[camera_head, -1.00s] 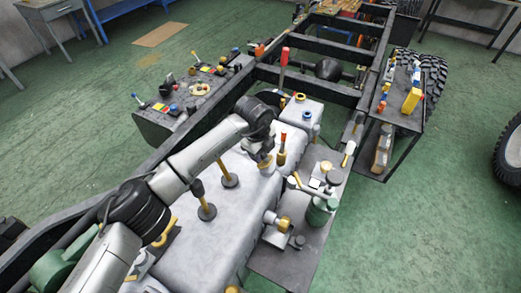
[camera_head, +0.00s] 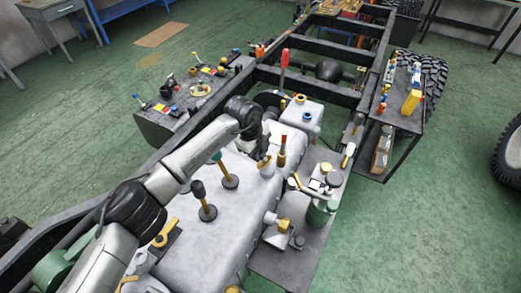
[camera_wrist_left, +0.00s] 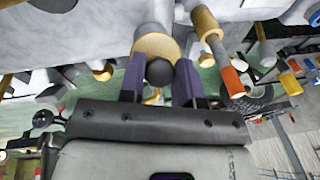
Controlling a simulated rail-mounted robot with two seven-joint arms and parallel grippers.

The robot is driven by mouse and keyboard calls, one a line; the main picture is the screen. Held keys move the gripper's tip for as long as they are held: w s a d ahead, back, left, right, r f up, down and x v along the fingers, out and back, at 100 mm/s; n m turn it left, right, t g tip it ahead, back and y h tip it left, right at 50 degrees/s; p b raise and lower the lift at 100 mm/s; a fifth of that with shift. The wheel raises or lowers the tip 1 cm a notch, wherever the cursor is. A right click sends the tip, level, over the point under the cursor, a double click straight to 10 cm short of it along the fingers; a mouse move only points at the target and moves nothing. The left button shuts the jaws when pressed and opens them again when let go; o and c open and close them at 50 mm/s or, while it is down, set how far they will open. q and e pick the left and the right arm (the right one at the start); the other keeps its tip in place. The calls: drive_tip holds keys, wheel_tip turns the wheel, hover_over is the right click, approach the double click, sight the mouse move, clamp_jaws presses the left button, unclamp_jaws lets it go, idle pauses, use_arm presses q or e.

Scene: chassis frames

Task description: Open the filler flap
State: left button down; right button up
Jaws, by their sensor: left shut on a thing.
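The filler flap is a tan disc (camera_head: 264,160) on a short pale neck (camera_head: 266,171) on top of the grey engine block. It looks tilted on the neck, though the angle is hard to judge. In the left wrist view the flap (camera_wrist_left: 148,45) lies just beyond my fingers, with a dark round knob (camera_wrist_left: 160,72) between them. My left gripper (camera_head: 259,151) is shut on this knob. The fingers hide part of the flap in the head view. My right gripper is not in view.
An orange-topped stick (camera_head: 282,152) stands close to the right of the flap. A white tank (camera_head: 297,111) with caps lies beyond. A green canister (camera_head: 319,212) stands at the right.

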use_arm(q)
drive_tip(key=shift+w+a+r+g+h+p, duration=0.1)
drive_tip(key=shift+w+a+g+h+p, duration=0.15)
drive_tip(key=shift+a+h, duration=0.35)
drive_tip(key=shift+w+a+g+h, duration=0.15)
drive_tip(key=shift+a+g+h, duration=0.15)
drive_tip(key=shift+h, duration=0.5)
drive_tip(key=shift+w+a+f+g+h, duration=0.25)
drive_tip(key=shift+a+f+g+h, duration=0.25)
drive_tip(key=shift+h, duration=0.5)
drive_tip(key=c, duration=0.8)
unclamp_jaws()
drive_tip(key=shift+p+v, duration=0.65)
drive_tip(key=shift+v, duration=6.3)
